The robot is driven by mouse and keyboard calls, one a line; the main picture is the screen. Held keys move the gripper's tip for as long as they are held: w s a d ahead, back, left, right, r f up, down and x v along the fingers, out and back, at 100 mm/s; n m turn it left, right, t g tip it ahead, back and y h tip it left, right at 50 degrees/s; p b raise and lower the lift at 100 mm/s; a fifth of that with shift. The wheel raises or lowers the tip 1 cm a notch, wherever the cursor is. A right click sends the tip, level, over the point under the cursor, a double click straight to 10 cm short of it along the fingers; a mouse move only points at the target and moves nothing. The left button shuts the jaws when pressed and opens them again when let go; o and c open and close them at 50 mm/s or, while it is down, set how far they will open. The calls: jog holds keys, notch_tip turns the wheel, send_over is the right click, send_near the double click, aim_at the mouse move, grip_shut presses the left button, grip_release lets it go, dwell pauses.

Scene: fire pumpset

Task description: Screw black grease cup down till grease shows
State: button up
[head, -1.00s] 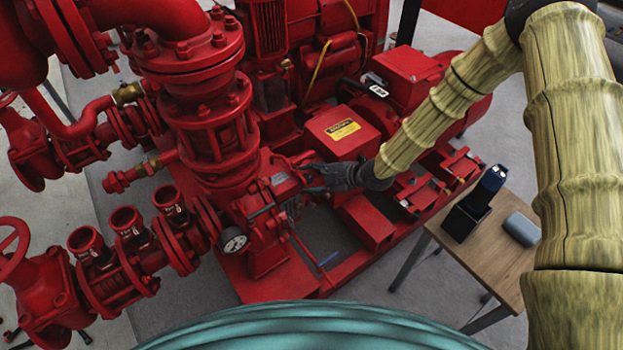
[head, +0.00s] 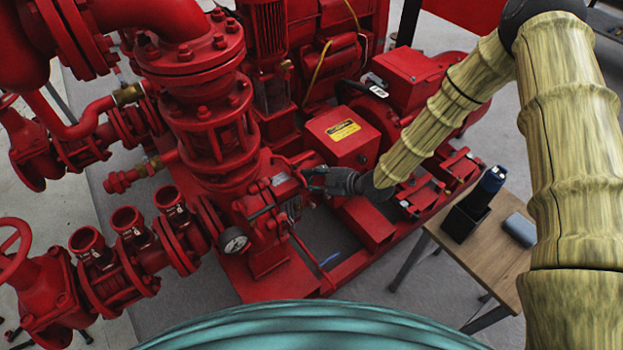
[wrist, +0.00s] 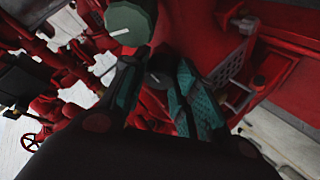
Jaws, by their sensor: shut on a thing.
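My gripper (head: 316,180) is at the red pump's bearing housing, beside the yellow-labelled guard. In the wrist view my gripper (wrist: 163,68) has its two teal-padded fingers closed around a small dark round cap, the black grease cup (wrist: 157,80), with a pale mark on it. Most of this cup is hidden by the fingers. A larger grey-green round cap (wrist: 130,23) with a white line stands just beyond the left fingertip. I cannot make out any grease. In the head view the cups are hidden or too small to tell.
A red guard box (head: 340,135) stands just behind my gripper. A pressure gauge (head: 234,240) and red pipework lie to the left. A wooden table (head: 497,262) at the right holds a black holder with a dark blue item and a grey-blue case.

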jog(key=o, duration=1)
jog(key=shift+n, duration=0.3)
jog(key=n+g, duration=0.1)
jog(key=n, duration=0.1)
jog(key=shift+w+r+n+b, duration=0.1)
jog(key=shift+n+b, duration=0.2)
jog(key=r+p+v, duration=0.1)
jog(key=p+v, duration=0.1)
jog(key=v, duration=0.8)
jog(key=shift+s+d+f+m+g+h+p, duration=0.4)
jog(key=shift+s+d+m+h+p, duration=0.85)
jog(key=shift+s+m+p, duration=1.9)
jog(key=shift+s+d+f+m+g+h+p, duration=0.2)
jog(key=shift+s+d+m+g+h+p, duration=0.75)
jog(key=shift+s+m, duration=2.45)
jog(key=shift+s+d+f+m+g+h+p, duration=0.1)
jog(key=shift+s+d+f+m+h+p, duration=0.2)
jog(key=shift+s+d+m+h+p, duration=3.1)
